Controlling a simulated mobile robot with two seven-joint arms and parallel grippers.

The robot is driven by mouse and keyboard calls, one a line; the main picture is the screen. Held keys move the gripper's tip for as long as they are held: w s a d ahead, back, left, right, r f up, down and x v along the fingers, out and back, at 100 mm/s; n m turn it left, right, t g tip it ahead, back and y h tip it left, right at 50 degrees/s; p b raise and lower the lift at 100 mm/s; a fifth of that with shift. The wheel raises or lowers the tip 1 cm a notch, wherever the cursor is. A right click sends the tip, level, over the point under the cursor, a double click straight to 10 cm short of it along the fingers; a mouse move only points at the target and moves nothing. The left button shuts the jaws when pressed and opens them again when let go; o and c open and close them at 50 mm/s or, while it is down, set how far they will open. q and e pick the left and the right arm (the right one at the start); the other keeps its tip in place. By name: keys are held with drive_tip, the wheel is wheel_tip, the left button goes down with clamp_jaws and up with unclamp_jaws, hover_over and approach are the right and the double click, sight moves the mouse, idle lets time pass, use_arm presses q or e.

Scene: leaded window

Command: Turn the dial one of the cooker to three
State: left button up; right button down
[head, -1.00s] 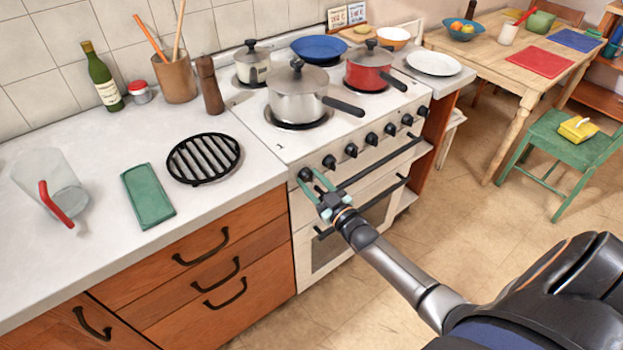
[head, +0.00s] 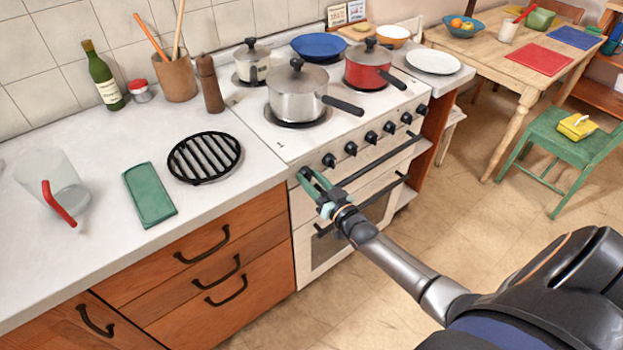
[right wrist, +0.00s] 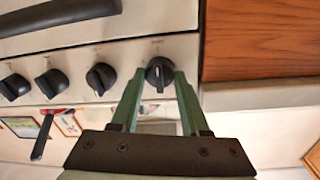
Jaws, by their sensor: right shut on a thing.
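The white cooker (head: 305,235) has a row of black dials along its front panel. The leftmost dial in the head view is mostly hidden behind my right gripper (head: 309,177). In the right wrist view this black dial (right wrist: 159,73) sits between the green fingertips of the right gripper (right wrist: 158,84), which is shut on it. A short pale mark shows on the dial's face, but I cannot read any numbers around it. The neighbouring dial (right wrist: 101,79) stands apart from the fingers. My left gripper is not in view.
An oven handle bar (head: 375,163) runs below the dials. A steel pan (head: 297,97) and a red pan (head: 368,68) stand on the hob. A wooden drawer unit (head: 215,270) adjoins the cooker on the left. The floor in front is clear.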

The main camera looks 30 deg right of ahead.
drive_tip(key=shift+c, duration=2)
unclamp_jaws()
drive_tip(key=shift+s, duration=0.15)
drive_tip(key=s, duration=1.2)
drive_tip(key=shift+s, duration=0.15)
drive_tip(key=s+a+f+n+g+y, duration=0.1)
drive_tip(key=s+a+f+n+g, duration=0.1)
drive_tip(key=s+a+f+g, duration=0.2)
drive_tip(key=s+a+f+n+g+y, duration=0.1)
drive_tip(key=s+a+f+g, duration=0.3)
drive_tip(key=s+a, duration=0.6)
drive_tip(key=a+f+n, duration=0.1)
drive_tip(key=a+f, duration=0.1)
drive_tip(key=a, duration=0.1)
drive_tip(key=shift+s+g, duration=0.25)
drive_tip(key=shift+g, duration=0.05)
